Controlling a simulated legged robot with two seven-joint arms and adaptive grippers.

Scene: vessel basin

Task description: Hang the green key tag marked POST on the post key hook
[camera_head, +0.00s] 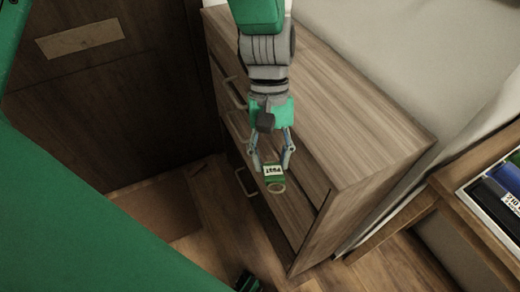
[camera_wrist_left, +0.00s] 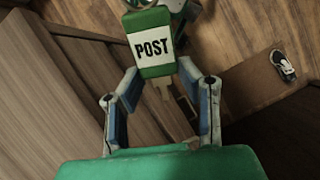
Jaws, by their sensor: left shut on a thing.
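The green key tag (camera_head: 273,171) has a white label reading POST and hangs between the fingertips of my left gripper (camera_head: 271,165). The gripper is shut on it. In the left wrist view the tag (camera_wrist_left: 152,45) faces the camera with its lettering upright. A ring (camera_head: 276,187) shows at the tag's far end, cut off at the top of the wrist view. A pale key (camera_wrist_left: 164,85) shows below the tag in the wrist view. The post key hook cannot be made out in either view.
A wooden drawer cabinet (camera_head: 350,130) with loop handles stands beside and behind the left gripper. A dark wooden panel (camera_head: 110,100) is at left. A shelf holding a tray of books or binders (camera_head: 495,190) is at right. Wooden floor (camera_head: 225,215) shows below.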

